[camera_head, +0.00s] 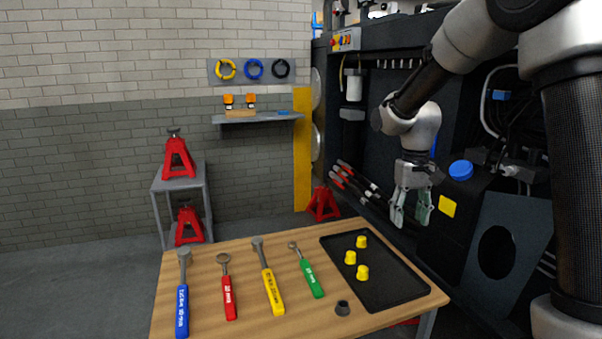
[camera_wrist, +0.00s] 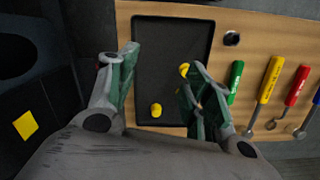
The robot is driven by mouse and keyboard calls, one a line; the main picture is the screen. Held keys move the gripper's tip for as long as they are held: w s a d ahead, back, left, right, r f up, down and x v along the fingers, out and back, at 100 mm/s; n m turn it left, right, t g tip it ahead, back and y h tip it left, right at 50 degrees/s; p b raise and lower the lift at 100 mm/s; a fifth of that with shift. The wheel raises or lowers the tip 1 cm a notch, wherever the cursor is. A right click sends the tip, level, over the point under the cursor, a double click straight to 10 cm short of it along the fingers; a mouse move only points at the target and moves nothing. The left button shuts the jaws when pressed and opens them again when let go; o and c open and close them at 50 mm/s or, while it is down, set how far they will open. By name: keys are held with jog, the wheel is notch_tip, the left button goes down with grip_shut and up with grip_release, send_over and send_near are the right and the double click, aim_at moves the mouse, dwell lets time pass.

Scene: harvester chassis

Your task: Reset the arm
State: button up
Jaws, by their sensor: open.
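My gripper (camera_head: 411,214) hangs pointing down in the head view, to the right of the wooden table and above its level. Its fingers are apart with nothing between them. In the wrist view my gripper (camera_wrist: 160,85) shows its two green-padded fingers spread over the black tray (camera_wrist: 172,50). My arm comes in from the upper right of the head view and bends down to the gripper. One finger hides part of the tray's contents in the wrist view.
The wooden table (camera_head: 240,255) bears a blue (camera_head: 182,300), a red (camera_head: 228,295), a yellow (camera_head: 271,290) and a green-handled tool (camera_head: 310,278). Yellow caps (camera_head: 362,272) lie in the black tray (camera_head: 395,288). A dark ring (camera_head: 342,308) sits beside it. The dark chassis (camera_head: 465,215) stands close at right.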

jog(key=s+d+r+t, duration=0.2)
jog(key=s+d+r, duration=0.2)
jog(key=s, duration=0.8)
jog(key=s+d+r+m+t, duration=0.1)
jog(key=s+d+r+t, duration=0.2)
jog(key=s+r, duration=0.4)
jog(key=shift+s+d, duration=0.75)
jog(key=shift+s, duration=2.5)
